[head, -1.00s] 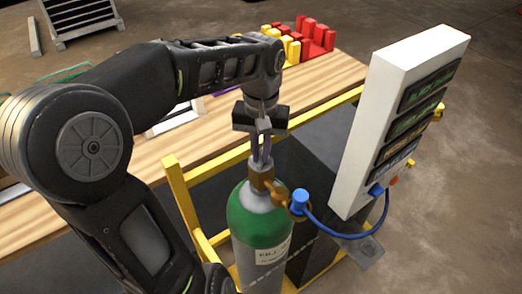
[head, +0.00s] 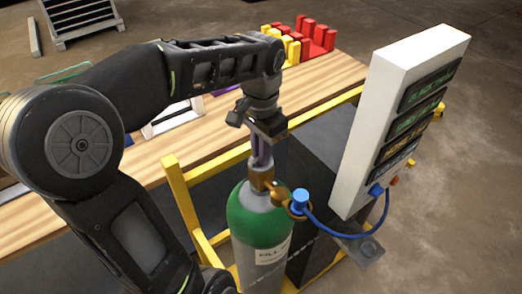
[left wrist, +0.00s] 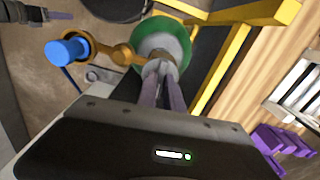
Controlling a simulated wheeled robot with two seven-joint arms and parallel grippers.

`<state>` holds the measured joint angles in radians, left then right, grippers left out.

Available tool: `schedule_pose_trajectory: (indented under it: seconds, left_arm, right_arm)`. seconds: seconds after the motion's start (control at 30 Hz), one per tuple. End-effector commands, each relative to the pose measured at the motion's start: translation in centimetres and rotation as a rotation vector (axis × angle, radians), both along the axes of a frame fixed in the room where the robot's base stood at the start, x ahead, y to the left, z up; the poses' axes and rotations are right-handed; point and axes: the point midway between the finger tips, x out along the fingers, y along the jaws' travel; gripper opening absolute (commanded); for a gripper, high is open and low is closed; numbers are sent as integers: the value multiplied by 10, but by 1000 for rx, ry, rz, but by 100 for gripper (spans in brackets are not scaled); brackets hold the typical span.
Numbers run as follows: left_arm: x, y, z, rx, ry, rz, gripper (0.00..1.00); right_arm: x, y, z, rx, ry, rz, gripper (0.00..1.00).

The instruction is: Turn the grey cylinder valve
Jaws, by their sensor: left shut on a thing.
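The gas cylinder (head: 255,222) stands upright with a green shoulder, a pale body and a brass neck (head: 262,180). My left gripper (head: 261,163) points down over its top, with its fingers shut on the grey valve above the neck. In the left wrist view the fingers of my left gripper (left wrist: 162,88) close around the grey valve (left wrist: 158,68), which they partly hide. A dark part with a purplish finger at the upper left of that view seems to be my right gripper (left wrist: 55,15); its opening is unclear.
A blue knob (head: 300,200) on a brass fitting sits right of the neck, with a blue hose to the white display panel (head: 365,150). A yellow frame (head: 180,205) surrounds the cylinder. A wooden bench (head: 330,75) with red and yellow blocks (head: 315,35) lies behind.

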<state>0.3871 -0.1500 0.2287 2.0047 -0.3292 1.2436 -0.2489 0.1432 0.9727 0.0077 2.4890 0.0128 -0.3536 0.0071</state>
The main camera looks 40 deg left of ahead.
Motion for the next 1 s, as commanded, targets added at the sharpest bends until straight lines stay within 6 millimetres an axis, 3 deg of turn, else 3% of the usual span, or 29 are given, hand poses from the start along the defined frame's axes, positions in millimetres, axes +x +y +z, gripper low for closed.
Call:
schedule_pose_trajectory:
  seconds: [0.6,1.0]
  left_arm:
    - [1,0,1,1,-4,-581,0]
    - [1,0,1,1,-5,-840,0]
  right_arm:
    - [0,0,-1,0,0,0,36]
    - [0,0,-1,0,0,0,36]
